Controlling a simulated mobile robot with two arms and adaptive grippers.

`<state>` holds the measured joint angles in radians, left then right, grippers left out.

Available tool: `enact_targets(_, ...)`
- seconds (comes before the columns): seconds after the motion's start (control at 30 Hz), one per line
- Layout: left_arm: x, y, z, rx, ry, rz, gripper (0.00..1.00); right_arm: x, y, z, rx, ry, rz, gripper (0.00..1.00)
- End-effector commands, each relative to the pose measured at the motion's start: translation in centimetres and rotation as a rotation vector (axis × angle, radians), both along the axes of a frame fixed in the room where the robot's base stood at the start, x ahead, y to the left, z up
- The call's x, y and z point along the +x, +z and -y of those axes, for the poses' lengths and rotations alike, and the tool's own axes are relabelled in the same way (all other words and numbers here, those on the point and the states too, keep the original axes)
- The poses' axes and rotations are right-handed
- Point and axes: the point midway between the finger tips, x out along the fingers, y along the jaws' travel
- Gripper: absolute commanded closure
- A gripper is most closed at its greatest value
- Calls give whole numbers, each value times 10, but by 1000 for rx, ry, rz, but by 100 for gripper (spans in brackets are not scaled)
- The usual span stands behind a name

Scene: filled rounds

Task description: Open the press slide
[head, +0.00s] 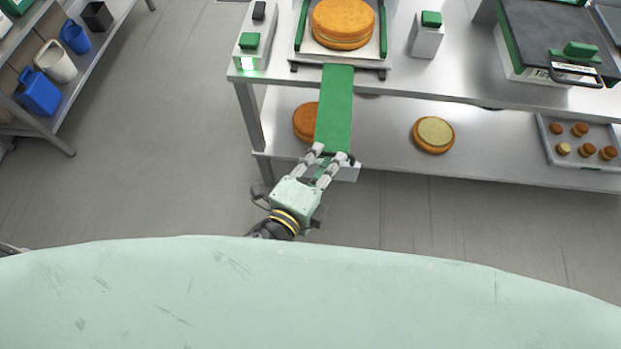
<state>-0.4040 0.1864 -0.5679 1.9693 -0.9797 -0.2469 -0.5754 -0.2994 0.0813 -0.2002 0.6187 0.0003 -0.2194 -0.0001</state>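The press slide is a long green strip (336,105) that runs from the press (341,50) on the steel table out over the table's front edge toward me. A round orange-brown layered cake (342,20) sits in the press at the far end. My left gripper (330,153) is at the near end of the strip. Its two fingers are apart, with green showing between them. The gripper hides part of a grey block at that end, and I cannot tell whether the fingers clamp anything. My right gripper is not in view.
A grey post with a green button (250,41) and a lit lamp stands left of the press; another green-topped post (428,33) stands right. The lower shelf holds a round cake (433,134) and a tray (552,151) of small pieces.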

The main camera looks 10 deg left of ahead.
Motion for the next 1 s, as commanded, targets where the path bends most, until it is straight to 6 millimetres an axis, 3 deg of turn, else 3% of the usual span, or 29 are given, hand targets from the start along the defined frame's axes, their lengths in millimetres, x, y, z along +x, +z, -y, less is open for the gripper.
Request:
enact_targets(0.2,-42,7,-17,-2,1,-6,84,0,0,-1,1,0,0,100)
enact_targets(0.43,-71,13,-30,-1,2,-4,84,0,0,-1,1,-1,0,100)
enact_targets(1.0,-81,16,-34,3,0,-1,84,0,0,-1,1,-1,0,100)
